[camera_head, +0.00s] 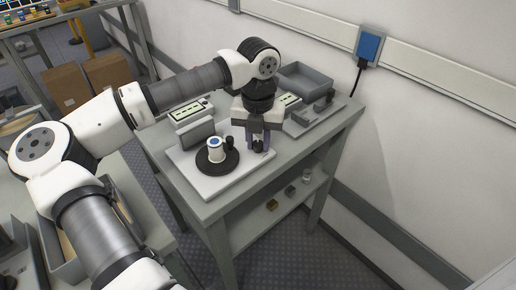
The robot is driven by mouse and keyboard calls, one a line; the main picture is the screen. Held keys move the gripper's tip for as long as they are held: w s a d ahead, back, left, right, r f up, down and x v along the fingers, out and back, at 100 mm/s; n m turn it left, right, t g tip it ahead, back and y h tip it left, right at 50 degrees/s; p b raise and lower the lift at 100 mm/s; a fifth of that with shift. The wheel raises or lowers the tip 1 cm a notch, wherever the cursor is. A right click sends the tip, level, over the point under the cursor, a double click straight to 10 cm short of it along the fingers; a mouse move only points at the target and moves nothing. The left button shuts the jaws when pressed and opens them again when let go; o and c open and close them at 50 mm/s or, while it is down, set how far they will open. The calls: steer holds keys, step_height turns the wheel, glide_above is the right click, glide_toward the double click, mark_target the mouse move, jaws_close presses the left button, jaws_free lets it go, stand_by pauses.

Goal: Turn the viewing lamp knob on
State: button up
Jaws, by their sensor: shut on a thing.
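A small black knob (258,146) stands at the right part of the plate. My gripper (257,142) points down over it, with its purple-grey fingers closed around the knob. The fingers partly hide the knob, and its turn position cannot be made out. No lit lamp can be told apart.
A grey tray (305,80) stands at the bench's back right, beside a grey device (300,122). A boxed panel (190,110) stands at the back left. A lower shelf (265,215) holds several small items. The wall is close behind the bench.

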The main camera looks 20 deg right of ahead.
mark_target(259, 143)
steer(key=m+b, duration=0.2)
steer(key=m, duration=0.2)
steer(key=shift+m+b, duration=0.3)
stand_by(0.3)
steer(key=o, duration=1)
step_height(259, 143, up, 14)
steer(key=shift+f+b, duration=0.1)
steer(key=shift+b, duration=0.2)
steer(key=shift+s, duration=0.1)
